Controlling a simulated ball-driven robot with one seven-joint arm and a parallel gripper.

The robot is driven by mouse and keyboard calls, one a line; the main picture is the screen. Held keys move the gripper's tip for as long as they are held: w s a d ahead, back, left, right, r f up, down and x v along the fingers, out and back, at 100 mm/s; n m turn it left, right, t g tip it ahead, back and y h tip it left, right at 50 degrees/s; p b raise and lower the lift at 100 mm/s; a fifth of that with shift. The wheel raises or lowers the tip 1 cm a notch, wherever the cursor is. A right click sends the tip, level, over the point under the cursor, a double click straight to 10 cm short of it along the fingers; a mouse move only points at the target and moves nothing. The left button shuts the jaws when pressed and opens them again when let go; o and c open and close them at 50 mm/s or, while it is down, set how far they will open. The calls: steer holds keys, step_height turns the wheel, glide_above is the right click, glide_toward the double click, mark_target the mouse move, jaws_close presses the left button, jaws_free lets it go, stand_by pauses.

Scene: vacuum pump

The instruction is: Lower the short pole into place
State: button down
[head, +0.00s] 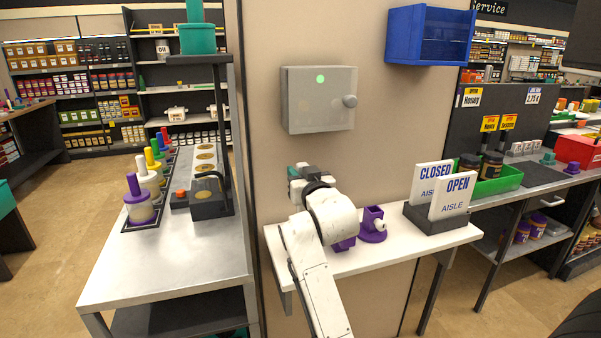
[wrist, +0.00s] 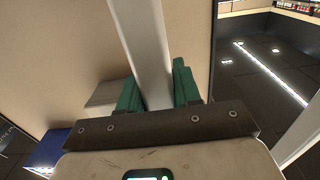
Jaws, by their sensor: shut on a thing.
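My gripper (wrist: 158,88) has green fingers, seen in the wrist view on both sides of a long pale grey bar, which looks like the short pole (wrist: 143,45). The fingers are closed on it, and it runs up out of the picture top. In the head view my white arm reaches over the left half of the white shelf and hides most of the hand; the pole cannot be made out there. A purple holder with an upright socket (head: 373,225) stands on the shelf right of my arm. Another purple part (head: 344,244) shows partly behind the arm.
A grey box with a green light (head: 319,100) and a blue bin (head: 430,36) hang on the wall panel above. A dark stand with CLOSED and OPEN signs (head: 440,205) fills the shelf's right part. A metal bench (head: 190,260) stands left.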

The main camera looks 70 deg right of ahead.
steer(key=shift+a+f, duration=0.1)
steer(key=shift+f, duration=0.4)
stand_by(0.6)
steer(key=c, duration=0.7)
jaws_free()
step_height(320, 180, up, 11)
steer(key=p, duration=0.9)
stand_by(0.6)
stand_by(0.6)
